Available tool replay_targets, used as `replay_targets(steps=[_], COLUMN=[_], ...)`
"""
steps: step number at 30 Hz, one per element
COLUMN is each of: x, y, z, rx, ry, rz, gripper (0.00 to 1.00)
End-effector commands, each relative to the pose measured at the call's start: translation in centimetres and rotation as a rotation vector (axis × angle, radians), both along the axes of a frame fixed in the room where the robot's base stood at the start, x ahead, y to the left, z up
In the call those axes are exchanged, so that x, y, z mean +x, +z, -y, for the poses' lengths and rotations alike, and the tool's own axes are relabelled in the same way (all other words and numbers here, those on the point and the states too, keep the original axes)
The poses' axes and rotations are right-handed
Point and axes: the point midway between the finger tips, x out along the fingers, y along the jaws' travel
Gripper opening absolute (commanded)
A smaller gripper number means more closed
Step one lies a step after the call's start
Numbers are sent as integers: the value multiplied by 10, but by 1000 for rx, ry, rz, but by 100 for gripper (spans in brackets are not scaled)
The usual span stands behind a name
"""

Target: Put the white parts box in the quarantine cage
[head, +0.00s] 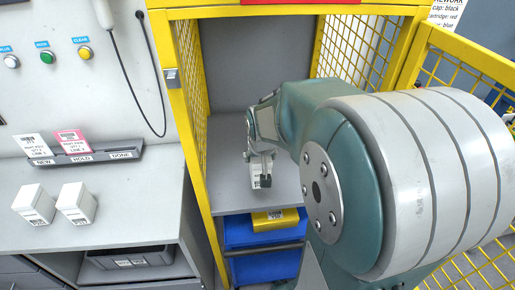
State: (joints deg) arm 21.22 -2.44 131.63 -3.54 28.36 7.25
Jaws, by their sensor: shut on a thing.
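My gripper (262,168) is shut on a white parts box (268,199). The box is inside the yellow mesh quarantine cage (187,120), over its grey shelf (229,191). The gripper covers the upper part of the box. I cannot tell whether the box touches the shelf. The cage door (466,66) stands open at the right. Two more white boxes, a left one (34,204) and a right one (76,203), stand on the bench at the left.
The grey bench (130,196) has a card holder with NEW, HOLD and DONE labels (84,154). A yellow item (275,219) lies in the blue bin (240,232) under the cage shelf. The cage's yellow front post (194,160) stands left of my arm. The shelf's left part is clear.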

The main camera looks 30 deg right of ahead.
Motion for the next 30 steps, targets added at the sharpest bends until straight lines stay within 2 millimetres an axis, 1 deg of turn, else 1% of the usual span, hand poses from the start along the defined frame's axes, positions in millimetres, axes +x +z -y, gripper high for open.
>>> replay_targets(steps=[1, 5, 9, 12, 15, 20, 22, 24, 27, 30], x=[4, 16, 24, 31, 34, 38, 39, 39, 39, 39], y=[-6, -18, -41, -55, -65, -72, -79, -91, -104, -106], z=[11, 38, 52, 62, 69, 75, 79, 78, 78, 78], rx=[2, 4, 3, 2, 0, 0, 0, 2, 2, 0], ry=[-7, -6, -4, -3, -1, -1, -1, 0, -1, 0], rz=[-3, -2, -4, -2, -1, 0, 0, -2, -1, 1], gripper=[22, 22, 22, 22, 22, 22, 22, 22, 22, 22])
